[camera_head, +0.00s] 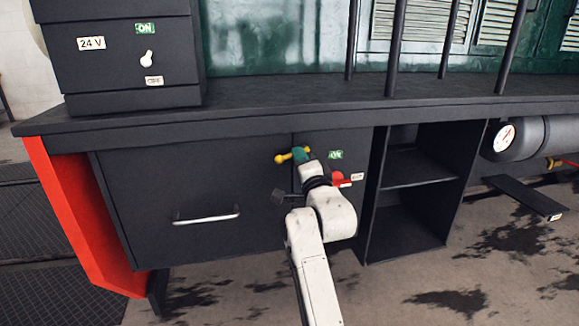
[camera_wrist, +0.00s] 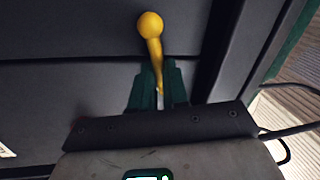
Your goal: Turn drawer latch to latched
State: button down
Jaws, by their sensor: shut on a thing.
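The drawer latch appears to be the yellow lever with a ball knob (camera_head: 281,159), at the upper right corner of the dark drawer front (camera_head: 140,195). In the head view its ball end points left and a little down. In the wrist view the yellow lever (camera_wrist: 151,35) runs up from between the green fingers, ball end at the top. My gripper (camera_head: 300,155) is shut on the lever's shaft; it also shows in the wrist view (camera_wrist: 158,88). The lever's pivot is largely hidden by my fingers. The drawer looks closed, with a metal bar handle (camera_head: 206,218).
A red handle (camera_head: 340,180) sits close right of my wrist, between a green ON label (camera_head: 336,155) and a pale label (camera_head: 357,177). The worktop edge (camera_head: 240,124) overhangs just above my gripper. Open shelves (camera_head: 415,180) lie to the right. Floor in front is free.

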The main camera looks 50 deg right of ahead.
jog(key=shift+r+m+g+h+b, duration=0.15)
jog(key=shift+m+h, duration=0.05)
jog(key=shift+m, duration=0.7)
jog(key=shift+r+m+g+h+b, duration=0.1)
jog(key=shift+m+g+h+b, duration=0.1)
jog(key=shift+m, duration=0.7)
jog(key=c, duration=1.1)
grip_release()
jog(key=shift+a, duration=0.1)
jog(key=shift+v, duration=5.35)
